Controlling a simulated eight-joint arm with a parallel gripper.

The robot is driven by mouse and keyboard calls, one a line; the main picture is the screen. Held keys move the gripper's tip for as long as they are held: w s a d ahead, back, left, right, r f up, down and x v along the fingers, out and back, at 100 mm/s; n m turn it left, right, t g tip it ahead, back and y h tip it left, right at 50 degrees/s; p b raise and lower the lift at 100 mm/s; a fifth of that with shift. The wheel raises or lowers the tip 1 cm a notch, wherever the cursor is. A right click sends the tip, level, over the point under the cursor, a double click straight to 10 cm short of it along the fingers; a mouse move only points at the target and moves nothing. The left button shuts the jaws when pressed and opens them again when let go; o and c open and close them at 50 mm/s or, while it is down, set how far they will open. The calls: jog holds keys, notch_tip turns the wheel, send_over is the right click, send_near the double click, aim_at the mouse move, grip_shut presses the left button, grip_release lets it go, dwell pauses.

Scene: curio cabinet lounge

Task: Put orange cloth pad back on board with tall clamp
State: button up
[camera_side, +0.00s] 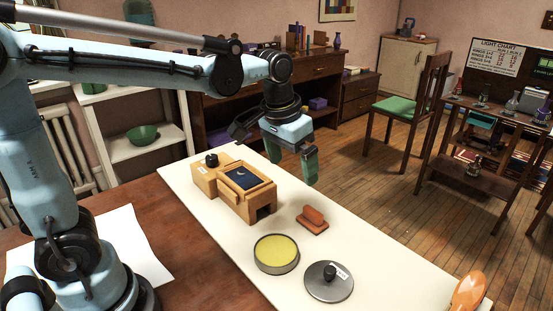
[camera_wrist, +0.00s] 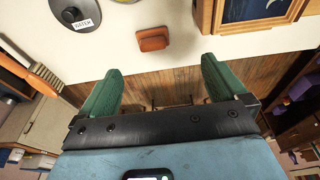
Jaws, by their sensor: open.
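A rust-orange block-like piece (camera_side: 312,218) stands on the cream board (camera_side: 225,238), right of the wooden box; it also shows in the wrist view (camera_wrist: 152,39). I cannot tell whether it is cloth. I cannot make out a tall clamp. My gripper (camera_side: 276,150) is open, with green fingers and nothing between them. It hangs above the board's far edge, behind the box and apart from the orange piece. The wrist view shows the open fingers (camera_wrist: 160,66).
The wooden box (camera_side: 230,193) with a dark moon panel and black knob stands on the board. A round tin with yellow contents (camera_side: 276,252) and a grey knobbed lid (camera_side: 329,281) sit nearer. White paper (camera_side: 122,240) lies left. Beyond the board is open floor and a green-seated chair (camera_side: 398,107).

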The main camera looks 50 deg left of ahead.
jog(key=s+a+f+t, duration=0.3)
jog(key=s+t, duration=0.1)
jog(key=s, duration=0.5)
jog(key=shift+s+t, duration=0.3)
jog(key=shift+s, duration=0.05)
